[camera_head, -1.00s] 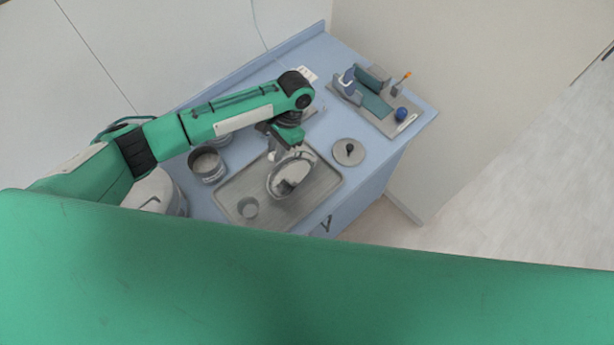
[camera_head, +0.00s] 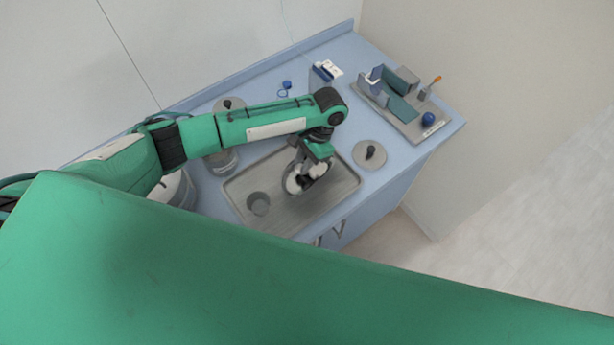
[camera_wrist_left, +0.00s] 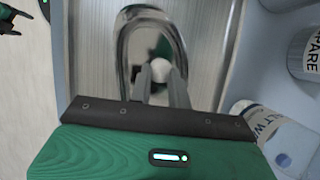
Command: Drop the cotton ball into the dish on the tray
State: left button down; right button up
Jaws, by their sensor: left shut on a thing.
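My left gripper (camera_head: 302,180) is low over the metal dish (camera_head: 290,186), which sits on the grey tray (camera_head: 338,196). In the left wrist view the gripper's two fingers (camera_wrist_left: 160,80) are shut on the white cotton ball (camera_wrist_left: 159,69). The ball appears within the outline of the dish's shiny curved rim (camera_wrist_left: 123,50); its height above the dish bottom is hard to tell. In the head view the gripper partly covers the dish, and I cannot pick out the ball with certainty.
A round lid with a dark knob (camera_head: 370,154) lies right of the tray. Labelled containers (camera_wrist_left: 272,135) stand beside the tray.

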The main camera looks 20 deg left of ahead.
pick_arm(q)
jog(key=c, duration=1.3)
grip_release()
jog(key=shift+o, duration=0.3)
jog(key=shift+w+d+r, duration=0.1)
jog(key=shift+w+r, duration=0.05)
jog(key=shift+r, duration=0.1)
jog(key=b+v, duration=0.2)
jog(key=v, duration=1.1)
